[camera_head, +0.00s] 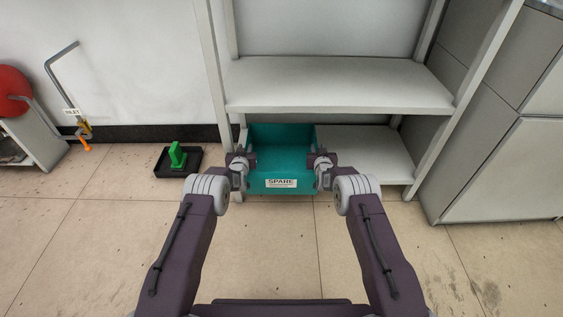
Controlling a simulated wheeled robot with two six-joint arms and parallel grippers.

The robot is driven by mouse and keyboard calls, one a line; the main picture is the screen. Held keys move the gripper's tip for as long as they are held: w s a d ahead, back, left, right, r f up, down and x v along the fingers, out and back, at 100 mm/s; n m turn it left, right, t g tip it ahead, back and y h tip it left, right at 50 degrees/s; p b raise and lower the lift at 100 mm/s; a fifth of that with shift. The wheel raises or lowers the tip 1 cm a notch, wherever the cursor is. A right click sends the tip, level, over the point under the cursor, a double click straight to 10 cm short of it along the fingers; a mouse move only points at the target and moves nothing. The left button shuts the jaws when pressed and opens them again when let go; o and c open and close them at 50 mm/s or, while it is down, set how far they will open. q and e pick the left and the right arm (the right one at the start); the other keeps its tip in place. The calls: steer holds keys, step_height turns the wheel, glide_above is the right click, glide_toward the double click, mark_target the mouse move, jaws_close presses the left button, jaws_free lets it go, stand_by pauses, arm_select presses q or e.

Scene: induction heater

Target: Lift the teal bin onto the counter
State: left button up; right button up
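The teal bin (282,158) is upright and open at the top, with a label reading SPARE on its front wall. It is at the bottom shelf of the white rack, and its front reaches the shelf's front edge. Whether it rests on the shelf is unclear. My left gripper (241,166) is at the bin's left side wall and my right gripper (322,168) is at its right side wall. The fingers are small and partly hidden, so I cannot tell whether they are closed on the walls. No counter can be clearly identified.
The rack's middle shelf (335,84) is empty and hangs above the bin. Rack posts stand on both sides. A grey cabinet (510,170) stands at the right. A black tray (163,168) with a green object (177,155) lies on the floor at left. The floor in front is clear.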

arm_select(q)
jaws_close()
arm_select(e)
jaws_close()
arm_select(q)
steer(key=shift+r, duration=0.1)
stand_by(0.8)
